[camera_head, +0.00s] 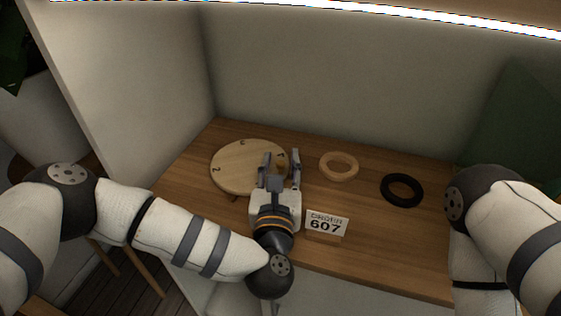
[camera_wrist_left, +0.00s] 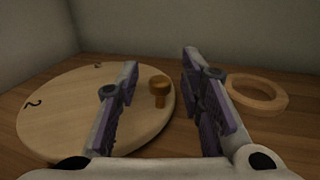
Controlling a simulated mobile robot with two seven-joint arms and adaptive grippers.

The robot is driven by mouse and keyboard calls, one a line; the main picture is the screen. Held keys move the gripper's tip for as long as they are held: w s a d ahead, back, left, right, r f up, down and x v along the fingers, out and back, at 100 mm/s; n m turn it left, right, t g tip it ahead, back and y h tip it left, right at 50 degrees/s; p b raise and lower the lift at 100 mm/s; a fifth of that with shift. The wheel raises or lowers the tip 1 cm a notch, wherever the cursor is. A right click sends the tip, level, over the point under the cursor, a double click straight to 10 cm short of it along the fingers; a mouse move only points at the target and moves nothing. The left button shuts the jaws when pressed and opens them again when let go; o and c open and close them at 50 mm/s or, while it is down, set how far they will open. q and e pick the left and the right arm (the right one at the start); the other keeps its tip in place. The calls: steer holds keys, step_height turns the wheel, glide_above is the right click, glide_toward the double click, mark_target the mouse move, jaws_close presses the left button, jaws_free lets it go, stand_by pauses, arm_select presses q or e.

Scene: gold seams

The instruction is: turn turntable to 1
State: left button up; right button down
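The turntable (camera_head: 236,170) is a round light-wood disc lying on the wooden shelf. It shows a 2 at its left edge and another mark at its far edge; a mark near its right side is partly hidden by my gripper. A small brown knob (camera_wrist_left: 159,90) stands near the disc's right edge in the left wrist view. My left gripper (camera_head: 281,158) is open at the disc's right side, with the knob between the lines of its two fingers, apart from both. The disc also shows in the left wrist view (camera_wrist_left: 60,120). My right gripper is not in view.
A light wooden ring (camera_head: 339,176) lies right of my left gripper, and a black ring (camera_head: 402,204) lies farther right. A sign reading 607 (camera_head: 326,225) stands near the front edge. Walls close the shelf at left and back; a green panel (camera_head: 515,130) leans at right.

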arm_select(q)
steer(key=shift+w, duration=0.25)
jaws_close()
steer(key=shift+s, duration=0.1)
